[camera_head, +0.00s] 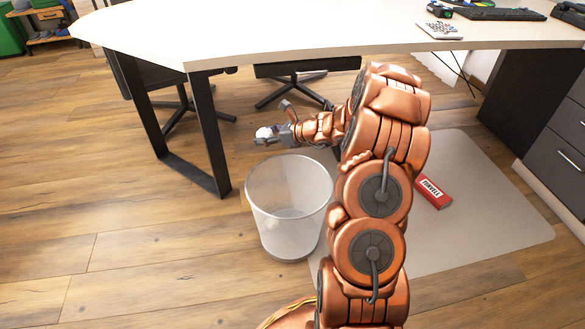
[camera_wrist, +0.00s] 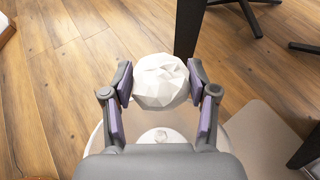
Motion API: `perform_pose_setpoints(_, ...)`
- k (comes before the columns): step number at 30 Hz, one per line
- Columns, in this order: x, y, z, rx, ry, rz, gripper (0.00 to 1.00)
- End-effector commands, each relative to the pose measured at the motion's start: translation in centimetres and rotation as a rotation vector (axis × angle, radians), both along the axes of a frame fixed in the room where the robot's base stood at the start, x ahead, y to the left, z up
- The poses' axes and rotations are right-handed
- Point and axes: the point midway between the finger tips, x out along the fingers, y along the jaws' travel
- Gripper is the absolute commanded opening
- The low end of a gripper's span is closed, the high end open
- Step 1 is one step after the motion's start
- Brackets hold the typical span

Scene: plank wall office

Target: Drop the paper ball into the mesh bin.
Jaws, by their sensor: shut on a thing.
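The white, faceted paper ball (camera_wrist: 160,80) sits between the two fingers of my gripper (camera_wrist: 160,88) in the wrist view. My gripper is shut on it, one pad on each side. In the head view the ball (camera_head: 263,132) is small and partly covered by my gripper (camera_head: 267,136). The pale, see-through mesh bin (camera_head: 268,205) stands upright on the floor, in front of the desk. The ball is held above the bin, near the far left of its rim in the head picture. In the wrist view my gripper hides most of the bin (camera_wrist: 97,140).
A white desk (camera_head: 300,30) with dark legs (camera_head: 212,140) stands behind the bin. Chair bases are under it. A grey floor mat (camera_head: 480,205) carries a red box (camera_head: 432,192). Dark drawers (camera_head: 545,135) stand at the right. The wooden floor at left is clear.

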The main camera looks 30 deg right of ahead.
Motion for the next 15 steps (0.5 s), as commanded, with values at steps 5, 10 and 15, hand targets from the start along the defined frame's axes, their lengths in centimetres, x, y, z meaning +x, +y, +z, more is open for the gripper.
perform_pose_setpoints(5, -3.5, -2.7, -4.7, 0.005, 0.004, 0.065, 0.45)
perform_pose_setpoints(10, -6.7, -4.0, -8.1, 0.001, 0.003, 0.120, 0.45)
perform_pose_setpoints(15, -8.6, -4.5, -9.8, 0.002, 0.000, 0.152, 0.45)
